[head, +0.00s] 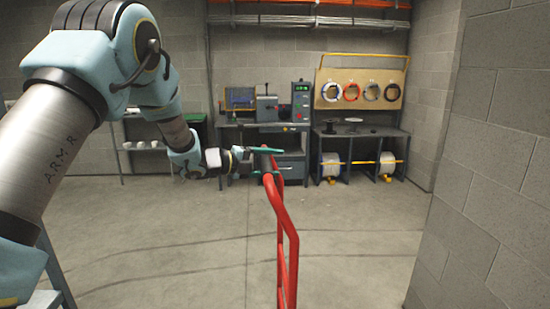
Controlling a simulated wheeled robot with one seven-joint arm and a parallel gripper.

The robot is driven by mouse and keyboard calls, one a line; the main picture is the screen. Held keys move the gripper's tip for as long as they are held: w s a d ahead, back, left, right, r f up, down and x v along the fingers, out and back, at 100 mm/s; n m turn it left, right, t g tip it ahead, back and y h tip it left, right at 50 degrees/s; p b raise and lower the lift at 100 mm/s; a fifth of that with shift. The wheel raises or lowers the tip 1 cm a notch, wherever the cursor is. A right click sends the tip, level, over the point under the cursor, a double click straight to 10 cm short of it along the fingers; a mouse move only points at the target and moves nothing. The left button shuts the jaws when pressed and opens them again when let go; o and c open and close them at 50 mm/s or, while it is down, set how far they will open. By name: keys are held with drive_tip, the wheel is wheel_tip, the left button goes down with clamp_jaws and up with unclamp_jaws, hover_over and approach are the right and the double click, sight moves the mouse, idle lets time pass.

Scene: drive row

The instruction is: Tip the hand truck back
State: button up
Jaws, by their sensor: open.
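The red hand truck (281,215) stands in the lower middle of the head view, seen nearly edge-on. Its upper frame rises toward my gripper, and its lower end is cut off by the bottom of the picture. My arm reaches in from the left, and my gripper (265,160) is at the top end of the hand truck's frame. The gripper is open, with its teal finger parts by the handle. I cannot tell whether the fingers touch the handle.
A grey workbench (278,127) with machines stands at the back wall. Right of it is a rack with cable spools (335,168) and a pegboard with coils (360,88). A block wall (495,170) closes off the right. The concrete floor (170,235) between is clear.

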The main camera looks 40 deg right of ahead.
drive_tip(key=shift+s+d+f, duration=0.1)
drive_tip(key=shift+s+d, duration=0.15)
drive_tip(key=shift+d, duration=0.3)
clamp_jaws()
idle(1.1)
